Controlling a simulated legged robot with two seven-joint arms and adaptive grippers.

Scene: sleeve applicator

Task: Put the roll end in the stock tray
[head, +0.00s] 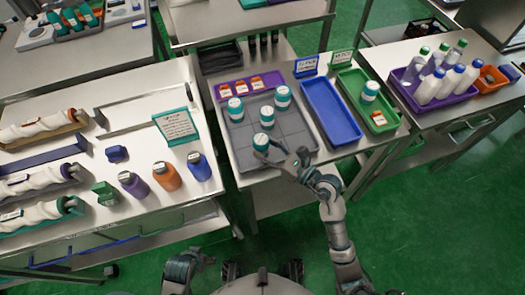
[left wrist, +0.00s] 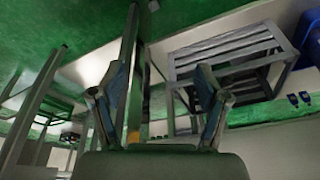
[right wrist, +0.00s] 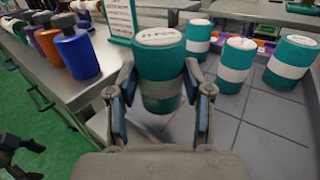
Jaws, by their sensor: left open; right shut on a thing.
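My right gripper (head: 264,154) is shut on a teal jar-like cylinder with a white band and white top (head: 261,142). The cylinder is upright at the front of the grey gridded tray (head: 297,134); it also shows between the fingers in the right wrist view (right wrist: 158,62). Three similar cylinders stand behind it. A blue tray (head: 330,110) and a green tray (head: 384,118) lie to the right, with labels too small to read. I cannot tell which tray is the stock tray or which thing is the roll end. My left gripper (left wrist: 160,105) is open and empty, facing table legs and floor.
The green tray holds a similar cylinder (head: 371,91) and a small orange-and-white item. The blue tray is empty. A purple strip (head: 249,86) with small orange items lies behind the grey tray. The left table carries white rolls (head: 45,126) and purple, orange and blue bottles (head: 199,167).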

